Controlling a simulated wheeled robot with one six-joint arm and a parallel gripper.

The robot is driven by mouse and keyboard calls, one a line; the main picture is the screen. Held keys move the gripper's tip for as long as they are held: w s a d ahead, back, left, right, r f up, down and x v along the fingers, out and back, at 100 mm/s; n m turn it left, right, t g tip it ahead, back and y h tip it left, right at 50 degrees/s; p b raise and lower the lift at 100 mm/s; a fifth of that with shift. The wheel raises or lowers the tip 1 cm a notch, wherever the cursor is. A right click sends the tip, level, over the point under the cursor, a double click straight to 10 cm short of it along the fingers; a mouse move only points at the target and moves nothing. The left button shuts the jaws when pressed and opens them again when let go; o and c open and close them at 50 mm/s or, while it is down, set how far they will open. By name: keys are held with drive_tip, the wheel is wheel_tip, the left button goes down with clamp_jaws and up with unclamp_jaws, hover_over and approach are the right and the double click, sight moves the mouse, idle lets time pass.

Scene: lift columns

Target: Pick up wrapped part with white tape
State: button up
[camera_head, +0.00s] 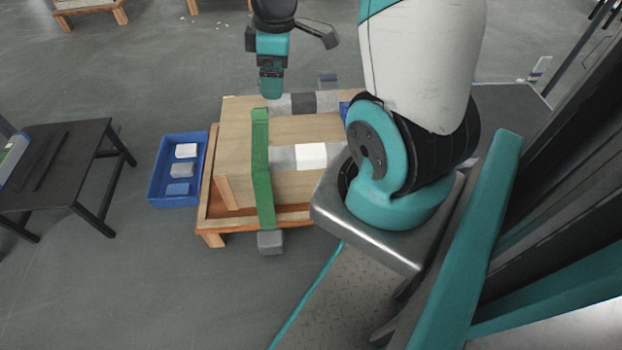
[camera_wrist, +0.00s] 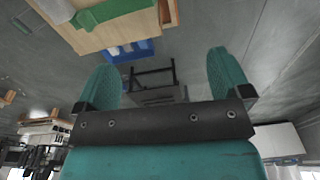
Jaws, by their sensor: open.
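A grey wrapped part with a white tape band (camera_head: 311,155) lies on top of the wooden crate (camera_head: 235,155), right of the green strap. A second grey wrapped part with a dark band (camera_head: 303,102) lies farther back on the crate. The crate (camera_wrist: 95,40) shows there at the upper left, with a pale part (camera_wrist: 52,10) partly in view.
A green strap (camera_head: 262,165) runs across the crate and down its front to a grey block (camera_head: 270,241). A blue bin (camera_head: 153,190) holding several small blocks stands left of the crate. A black table (camera_head: 60,150) stands farther left. My arm hides the crate's right side.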

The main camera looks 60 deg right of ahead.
drive_tip(key=b, duration=0.7)
hover_over(311, 150)
drive_tip(key=s, duration=0.1)
wheel_tip(311, 150, down, 15)
drive_tip(key=shift+n+g+h, duration=0.3)
drive_tip(key=shift+g+h, duration=0.1)
drive_tip(key=f+b, duration=0.2)
drive_tip(key=f, duration=0.1)
drive_tip(key=f+b, duration=0.1)
drive_tip(key=f, duration=0.3)
drive_tip(key=f+b, duration=0.2)
drive_tip(key=f, duration=0.2)
drive_tip(key=shift+s+d+b, duration=0.15)
drive_tip(key=shift+d+b, duration=0.15)
drive_tip(key=shift+d, duration=0.05)
drive_tip(key=f+b, duration=0.1)
drive_tip(key=w+f+b, duration=0.1)
drive_tip(key=f, duration=0.1)
drive_tip(key=f+b, duration=0.1)
drive_tip(key=f, duration=0.1)
drive_tip(key=shift+w+a+b, duration=0.2)
drive_tip(key=shift+a+b, duration=0.2)
drive_tip(key=shift+f, duration=0.4)
drive_tip(key=shift+r, duration=0.1)
drive_tip(key=shift+c, duration=0.3)
drive_tip(key=c, duration=1.3)
drive_tip(key=shift+r, duration=0.15)
